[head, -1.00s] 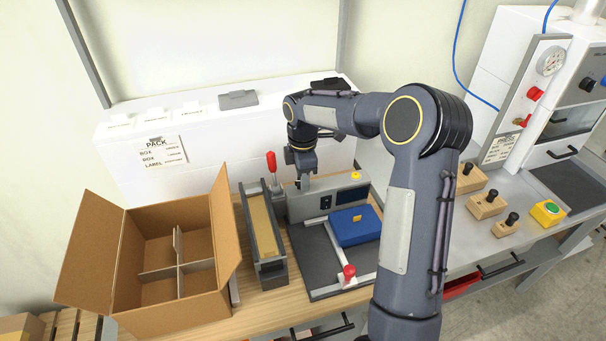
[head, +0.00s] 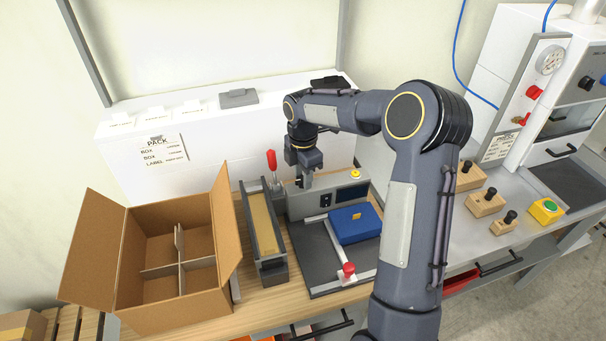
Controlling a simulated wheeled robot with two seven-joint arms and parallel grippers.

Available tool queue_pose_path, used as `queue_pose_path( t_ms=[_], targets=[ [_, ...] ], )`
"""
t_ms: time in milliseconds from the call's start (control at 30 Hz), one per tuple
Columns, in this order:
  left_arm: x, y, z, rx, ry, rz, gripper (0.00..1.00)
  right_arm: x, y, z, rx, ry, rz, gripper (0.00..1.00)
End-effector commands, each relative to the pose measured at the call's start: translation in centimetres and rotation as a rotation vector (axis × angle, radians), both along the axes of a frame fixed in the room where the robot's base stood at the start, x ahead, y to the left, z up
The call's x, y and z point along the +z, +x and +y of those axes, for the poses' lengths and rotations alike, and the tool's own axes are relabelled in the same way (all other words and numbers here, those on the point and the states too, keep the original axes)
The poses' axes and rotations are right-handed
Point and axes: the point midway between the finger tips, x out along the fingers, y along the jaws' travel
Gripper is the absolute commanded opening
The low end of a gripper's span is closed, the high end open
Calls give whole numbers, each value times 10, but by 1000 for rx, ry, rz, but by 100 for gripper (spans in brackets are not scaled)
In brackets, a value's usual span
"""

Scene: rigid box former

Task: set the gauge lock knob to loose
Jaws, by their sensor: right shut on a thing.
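My right gripper (head: 305,181) reaches down to the left end of the grey console (head: 335,200) behind the dark work plate. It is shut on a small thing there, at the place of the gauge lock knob. The fingers hide the knob almost wholly, so its setting cannot be read. My left gripper is out of view.
A blue box (head: 354,226) lies on the dark plate (head: 318,275), beside a pale rail with a red knob (head: 348,269). A red-handled lever (head: 271,160) stands left of my gripper. An open divided carton (head: 128,240) is at left. My right arm covers the right side.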

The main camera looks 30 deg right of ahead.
Motion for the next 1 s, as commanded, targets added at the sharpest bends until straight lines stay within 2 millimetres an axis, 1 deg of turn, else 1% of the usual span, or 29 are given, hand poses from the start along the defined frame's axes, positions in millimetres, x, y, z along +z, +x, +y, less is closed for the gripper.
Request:
queue_pose_path(
  t_ms=[100,133,267,300,567,667,1000],
  targets=[
    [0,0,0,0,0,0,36,2,1,0,3,-1,-5,11],
    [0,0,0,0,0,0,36,2,1,0,3,-1,-4,36],
    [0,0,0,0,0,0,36,1,1,0,2,-1,-3,53],
    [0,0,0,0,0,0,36,1,1,0,2,-1,-3,55],
    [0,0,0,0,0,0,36,1,0,0,0,-1,-1,55],
    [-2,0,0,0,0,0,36,8,1,0,0,-1,-3,55],
    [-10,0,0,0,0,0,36,63,1,0,0,-1,-6,55]
  ],
)
